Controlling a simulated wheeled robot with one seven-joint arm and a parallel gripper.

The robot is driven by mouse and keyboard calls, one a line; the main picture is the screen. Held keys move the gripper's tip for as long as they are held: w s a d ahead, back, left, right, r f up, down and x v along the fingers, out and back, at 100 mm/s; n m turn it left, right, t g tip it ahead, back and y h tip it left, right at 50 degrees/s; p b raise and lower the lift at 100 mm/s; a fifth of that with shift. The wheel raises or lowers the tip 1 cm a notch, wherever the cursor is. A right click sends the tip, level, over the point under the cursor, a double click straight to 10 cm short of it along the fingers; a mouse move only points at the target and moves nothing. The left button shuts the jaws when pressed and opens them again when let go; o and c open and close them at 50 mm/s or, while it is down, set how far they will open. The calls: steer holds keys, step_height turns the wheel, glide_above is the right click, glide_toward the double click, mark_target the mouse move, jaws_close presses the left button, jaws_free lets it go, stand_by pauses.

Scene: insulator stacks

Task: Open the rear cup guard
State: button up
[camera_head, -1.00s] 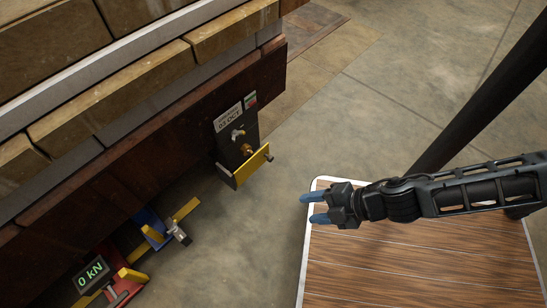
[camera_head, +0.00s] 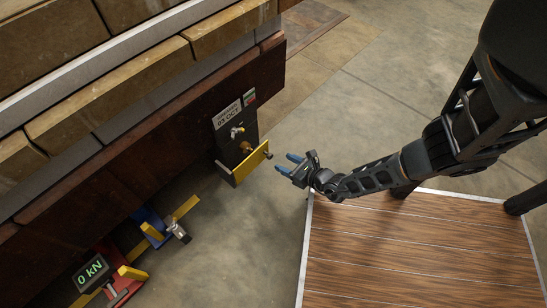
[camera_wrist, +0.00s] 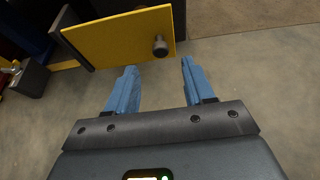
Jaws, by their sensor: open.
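The rear cup guard is a yellow plate (camera_head: 250,163) standing across the front of a dark bracket (camera_head: 228,130) on the wooden structure. A small grey knob (camera_head: 267,154) sticks out near its right end. Brass-coloured fittings (camera_head: 246,146) show behind it, partly hidden. My gripper (camera_head: 286,162) is open and empty, just right of the plate and apart from it in the head view. In the wrist view the yellow plate (camera_wrist: 115,38) and its knob (camera_wrist: 160,45) lie just beyond my blue fingertips (camera_wrist: 159,66), with the knob roughly between them.
A white label reading 03 OCT (camera_head: 228,115) sits on the bracket. At the lower left are a 0 kN display (camera_head: 91,272), a blue part with yellow bars (camera_head: 152,228) and a red base (camera_head: 120,288). A wood-topped platform (camera_head: 420,250) lies at the right. The floor between is clear.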

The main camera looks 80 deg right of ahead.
mark_target(271, 156)
steer(key=b+x, duration=0.2)
steer(key=x, duration=0.3)
steer(key=shift+f, duration=0.2)
steer(key=shift+b+x, duration=0.4)
steer(key=shift+x, duration=0.5)
steer(key=shift+r, duration=0.15)
jaws_close()
